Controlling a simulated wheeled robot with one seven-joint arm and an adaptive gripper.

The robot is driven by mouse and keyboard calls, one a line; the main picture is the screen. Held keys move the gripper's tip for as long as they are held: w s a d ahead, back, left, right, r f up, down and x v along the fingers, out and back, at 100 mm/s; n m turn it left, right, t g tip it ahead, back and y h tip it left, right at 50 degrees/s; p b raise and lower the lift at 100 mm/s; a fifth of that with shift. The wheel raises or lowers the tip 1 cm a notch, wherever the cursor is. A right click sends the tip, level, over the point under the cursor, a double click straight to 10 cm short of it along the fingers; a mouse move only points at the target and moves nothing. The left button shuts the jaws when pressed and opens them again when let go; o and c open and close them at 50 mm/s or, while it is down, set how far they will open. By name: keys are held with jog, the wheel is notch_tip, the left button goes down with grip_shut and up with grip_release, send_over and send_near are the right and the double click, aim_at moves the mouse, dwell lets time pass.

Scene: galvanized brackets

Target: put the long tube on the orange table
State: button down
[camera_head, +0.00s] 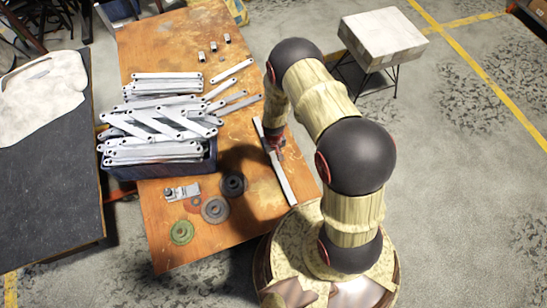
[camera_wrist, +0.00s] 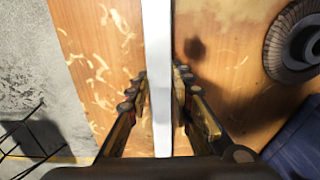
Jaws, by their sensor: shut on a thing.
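The long tube (camera_head: 286,183) is a pale, narrow, straight bar at the right side of the orange table (camera_head: 150,235). My gripper (camera_head: 274,147) is shut on it near its middle. In the wrist view the tube (camera_wrist: 158,45) runs from the top edge down between both fingers of my gripper (camera_wrist: 160,88), with the orange tabletop (camera_wrist: 222,60) beneath. I cannot tell whether the tube touches the tabletop or hangs just above it. My arm hides part of the table's right edge.
A blue crate (camera_head: 205,166) piled with grey brackets (camera_head: 155,150) stands mid-table. Several round discs, one green (camera_head: 181,232), and a metal fitting (camera_head: 182,193) lie in front. A white block (camera_head: 383,35) sits on a stool at right. A dark table (camera_head: 50,180) is at left.

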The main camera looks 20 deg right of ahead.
jog(key=c, duration=1.6)
grip_release()
